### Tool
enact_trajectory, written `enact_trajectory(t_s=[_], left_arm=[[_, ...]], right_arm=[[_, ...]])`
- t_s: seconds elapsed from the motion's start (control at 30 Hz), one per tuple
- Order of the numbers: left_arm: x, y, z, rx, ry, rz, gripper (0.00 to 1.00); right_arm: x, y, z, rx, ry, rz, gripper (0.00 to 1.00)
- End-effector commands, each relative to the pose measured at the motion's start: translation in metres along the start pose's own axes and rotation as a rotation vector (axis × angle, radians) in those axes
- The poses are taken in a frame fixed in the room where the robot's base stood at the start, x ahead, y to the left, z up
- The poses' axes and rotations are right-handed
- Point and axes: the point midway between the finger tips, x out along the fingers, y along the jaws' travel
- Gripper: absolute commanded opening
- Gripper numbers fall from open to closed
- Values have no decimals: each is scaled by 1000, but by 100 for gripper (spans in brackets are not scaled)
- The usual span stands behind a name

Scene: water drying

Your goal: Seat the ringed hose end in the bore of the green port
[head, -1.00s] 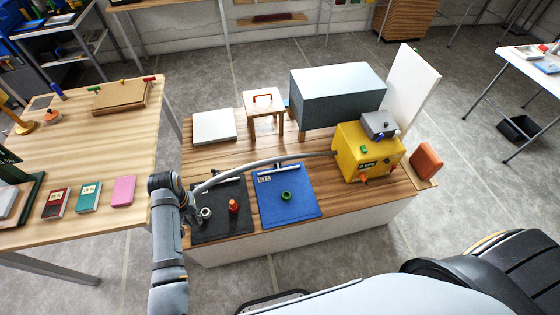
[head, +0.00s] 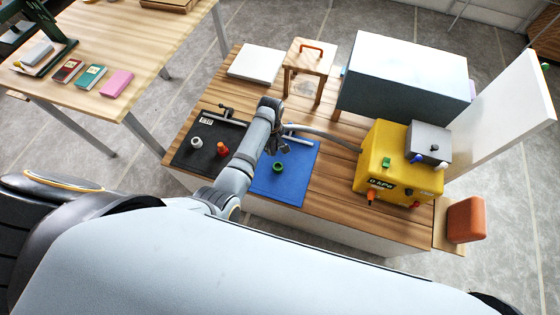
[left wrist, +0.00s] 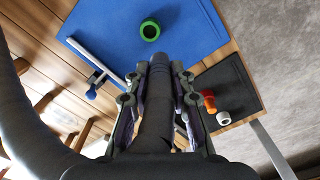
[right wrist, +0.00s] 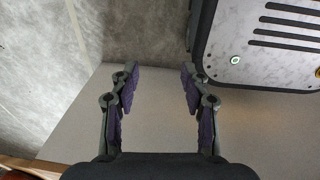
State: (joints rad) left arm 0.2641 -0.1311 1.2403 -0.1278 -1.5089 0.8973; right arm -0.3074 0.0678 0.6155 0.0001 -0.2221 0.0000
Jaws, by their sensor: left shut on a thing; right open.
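The green port (head: 278,167) stands on the blue mat (head: 262,187), its round bore facing up. It also shows in the left wrist view (left wrist: 143,32), with a dark opening. My left gripper (head: 281,143) is over the far part of the blue mat, just beyond the port in the head view. It is shut on the dark hose end (left wrist: 158,95), which points toward the port and is apart from it. The ring on the hose end cannot be made out. The grey hose (head: 325,133) runs from the yellow box to this gripper. My right gripper (right wrist: 160,78) is open and empty.
The yellow box (head: 378,147) with a kPa display stands right of the blue mat. A black mat (head: 190,160) on the left carries a white ring (head: 196,143) and an orange-red fitting (head: 222,149). A blue-grey case (head: 400,85) and a small stool (head: 309,62) stand behind.

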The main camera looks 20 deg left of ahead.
Motion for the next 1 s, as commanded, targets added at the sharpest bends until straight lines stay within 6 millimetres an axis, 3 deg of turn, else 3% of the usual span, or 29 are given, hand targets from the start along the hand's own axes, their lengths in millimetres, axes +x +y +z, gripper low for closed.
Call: enact_trajectory(t_s=[0.03, 0.1, 0.2, 0.77, 1.0], left_arm=[[37, 7, 0, -100, -1, 1, 0], [57, 14, 0, -236, -1, 1, 0], [72, 20, 0, -364, -1, 2, 0], [70, 21, 0, -422, 0, 2, 0], [96, 21, 0, -421, 0, 1, 0]], right_arm=[[32, -2, 1, 0, 2, 0, 46], [45, -2, -1, 0, 6, 2, 46], [53, 2, -4, -2, 13, 6, 46], [44, 8, -6, -5, 16, 13, 46], [64, 7, -4, -5, 14, 13, 46]])
